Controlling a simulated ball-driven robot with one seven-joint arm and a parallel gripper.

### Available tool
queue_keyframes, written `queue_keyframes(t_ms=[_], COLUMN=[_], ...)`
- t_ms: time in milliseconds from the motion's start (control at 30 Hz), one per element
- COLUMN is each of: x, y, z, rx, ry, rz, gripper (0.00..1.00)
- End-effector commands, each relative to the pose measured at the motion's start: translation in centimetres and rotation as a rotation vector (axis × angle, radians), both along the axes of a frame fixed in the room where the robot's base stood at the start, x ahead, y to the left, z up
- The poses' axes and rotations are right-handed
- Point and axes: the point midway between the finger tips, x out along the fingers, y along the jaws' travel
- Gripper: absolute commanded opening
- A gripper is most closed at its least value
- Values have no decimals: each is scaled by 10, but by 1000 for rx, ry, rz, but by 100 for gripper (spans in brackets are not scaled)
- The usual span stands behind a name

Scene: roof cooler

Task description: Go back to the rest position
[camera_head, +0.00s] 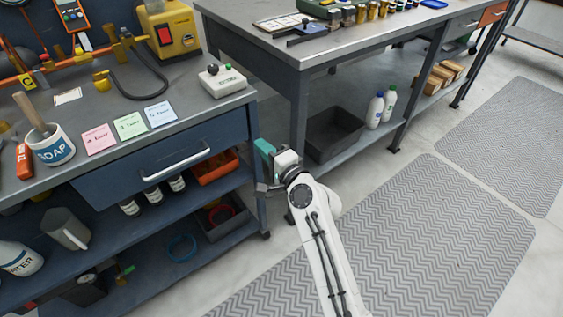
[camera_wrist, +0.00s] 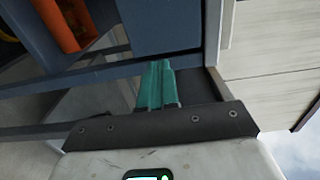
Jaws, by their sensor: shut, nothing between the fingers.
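My gripper (camera_head: 266,152) is at the right end of the blue workbench (camera_head: 105,217), close to its right front leg and just below the worktop level. My white arm reaches up to it from the lower right. In the wrist view the teal fingers of my gripper (camera_wrist: 157,88) are together and hold nothing. Behind them are the blue bench frame and an orange bin (camera_wrist: 64,24). I cannot tell whether the fingers touch the bench.
The drawer (camera_head: 165,160) with a silver handle is near my gripper. A second grey table (camera_head: 330,45) stands beyond, with a dark crate (camera_head: 333,134) and bottles on its lower shelf. The grey floor mats (camera_head: 400,240) at right are clear.

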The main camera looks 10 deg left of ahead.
Motion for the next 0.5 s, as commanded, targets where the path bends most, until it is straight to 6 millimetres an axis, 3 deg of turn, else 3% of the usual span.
queue_keyframes(t_ms=[300,500], x=[-33,-43], y=[-40,-51], z=[0,0], rx=[0,0], ry=[3,1], rz=[-2,-1], gripper=[0,0])
